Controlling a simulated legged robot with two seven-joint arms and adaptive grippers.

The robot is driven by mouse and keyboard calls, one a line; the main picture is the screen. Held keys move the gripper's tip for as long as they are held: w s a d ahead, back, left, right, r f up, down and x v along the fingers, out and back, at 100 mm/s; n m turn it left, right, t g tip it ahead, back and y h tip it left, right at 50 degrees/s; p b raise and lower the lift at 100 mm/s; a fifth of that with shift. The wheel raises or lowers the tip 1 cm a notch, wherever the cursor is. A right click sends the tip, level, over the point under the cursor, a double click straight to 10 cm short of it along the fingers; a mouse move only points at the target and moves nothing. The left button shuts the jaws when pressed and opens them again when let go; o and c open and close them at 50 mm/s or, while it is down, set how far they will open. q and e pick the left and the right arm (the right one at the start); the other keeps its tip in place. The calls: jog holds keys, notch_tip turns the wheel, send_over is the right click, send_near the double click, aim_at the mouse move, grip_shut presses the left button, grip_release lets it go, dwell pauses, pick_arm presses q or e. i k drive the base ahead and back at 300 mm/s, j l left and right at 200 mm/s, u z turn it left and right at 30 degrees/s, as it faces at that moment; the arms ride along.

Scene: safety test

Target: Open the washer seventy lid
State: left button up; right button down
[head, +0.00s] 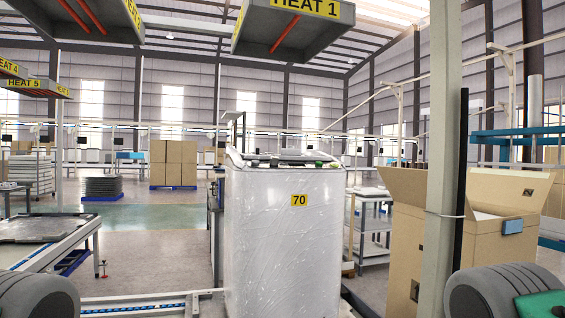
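The washer (285,240) stands upright in the middle of the head view, wrapped in shiny clear film, with a yellow label reading 70 on its front. Its lid (284,156) is on the top and is seen almost edge-on. It looks low and flat, but I cannot tell for sure whether it is fully shut. Small dark and green parts lie along the top front edge. Dark rounded parts of my own arms show at the lower left and lower right corners. Neither gripper is in the picture, and nothing of mine touches the washer.
A pale post (439,150) stands right of the washer, with a large open cardboard box (395,240) behind it. A conveyor table (45,250) is at the left. A heater hood (292,25) hangs above. Stacked boxes (174,163) stand far back on open floor.

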aim_at(287, 154)
jog(key=i+l, duration=0.1)
jog(key=l, duration=0.2)
jog(key=i+l, duration=0.1)
jog(key=l, duration=0.25)
jog(key=i+l, duration=0.15)
jog(key=l, duration=0.15)
jog(key=i+l, duration=0.1)
jog(key=l, duration=0.25)
jog(key=u, duration=0.05)
